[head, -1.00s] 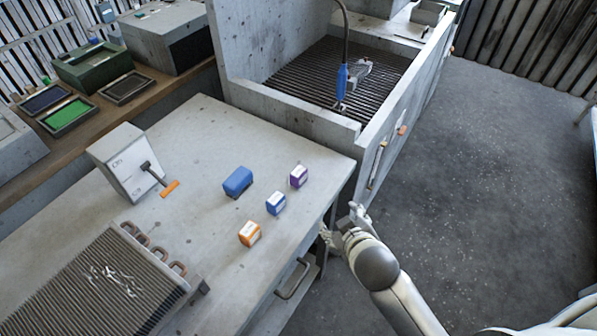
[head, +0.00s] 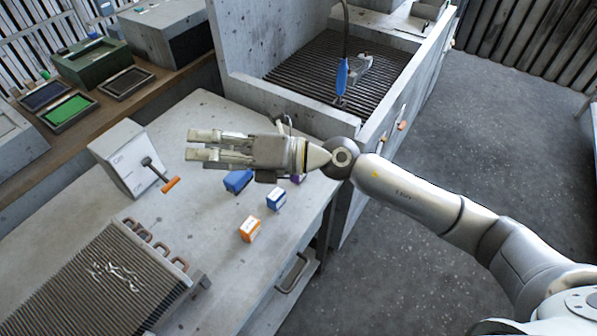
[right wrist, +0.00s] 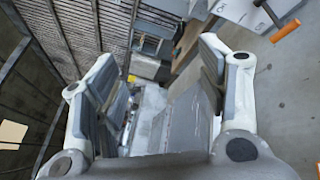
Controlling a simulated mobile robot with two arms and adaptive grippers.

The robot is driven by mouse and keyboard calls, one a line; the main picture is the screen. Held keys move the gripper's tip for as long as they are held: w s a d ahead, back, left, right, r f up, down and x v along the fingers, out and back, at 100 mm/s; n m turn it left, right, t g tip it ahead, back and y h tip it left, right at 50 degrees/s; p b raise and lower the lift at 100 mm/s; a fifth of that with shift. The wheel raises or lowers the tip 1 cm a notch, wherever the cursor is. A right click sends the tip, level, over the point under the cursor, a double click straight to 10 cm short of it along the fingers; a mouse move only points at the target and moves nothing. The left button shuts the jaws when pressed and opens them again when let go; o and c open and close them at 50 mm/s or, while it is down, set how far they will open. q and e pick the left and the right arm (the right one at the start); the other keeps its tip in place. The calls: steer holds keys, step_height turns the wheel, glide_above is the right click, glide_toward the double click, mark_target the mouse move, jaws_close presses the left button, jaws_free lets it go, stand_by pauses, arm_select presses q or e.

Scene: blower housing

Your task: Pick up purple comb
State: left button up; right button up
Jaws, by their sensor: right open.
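The purple comb (head: 296,179) is a small purple block on the grey workbench. In the head view only a sliver of it shows, below my right gripper's wrist, which hides the rest. My right gripper (head: 192,145) is held above the bench with its fingers pointing left, past the comb. The gripper is open and nothing shows between its fingers; its spread fingers also show in the right wrist view (right wrist: 160,85). The comb is not seen in the right wrist view. My left gripper is not in view.
On the bench are a blue block (head: 238,181), a smaller blue block (head: 275,199) and an orange block (head: 249,229). A grey box with an orange-handled lever (head: 126,158) and a finned unit (head: 110,285) stand to the left. A grated basin (head: 300,76) adjoins behind.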

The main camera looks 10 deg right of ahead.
steer(key=w+d+f+n+h, duration=0.1)
steer(key=w+d+f+h, duration=0.2)
steer(key=d, duration=0.4)
steer(key=w+d+f+n+g+h+p, duration=0.1)
steer(key=w+d+f+n+h, duration=0.1)
steer(key=d+f+h, duration=0.4)
steer(key=w+d+f+n+h, duration=0.2)
steer(key=w+d+f+h, duration=0.2)
steer(key=d+f, duration=0.3)
steer(key=shift+w+d+f+g+h+p, duration=0.15)
steer(key=shift+d+f+g+h+p, duration=0.25)
steer(key=shift+h, duration=0.3)
steer(key=shift+w+a+f, duration=0.1)
steer(key=shift+a+f, duration=0.1)
steer(key=shift+f, duration=0.15)
steer(key=shift+a+f+p, duration=0.3)
steer(key=shift+f+p, duration=0.1)
steer(key=shift+p, duration=0.15)
steer(key=x, duration=0.1)
steer(key=p+x, duration=0.1)
steer(key=x, duration=0.1)
steer(key=shift+w+a, duration=0.1)
steer(key=shift+a, duration=0.2)
steer(key=shift+w+a+f+p, duration=0.1)
steer(key=shift+w+f+p, duration=0.1)
steer(key=shift+f+p, duration=0.3)
steer(key=shift+f, duration=0.1)
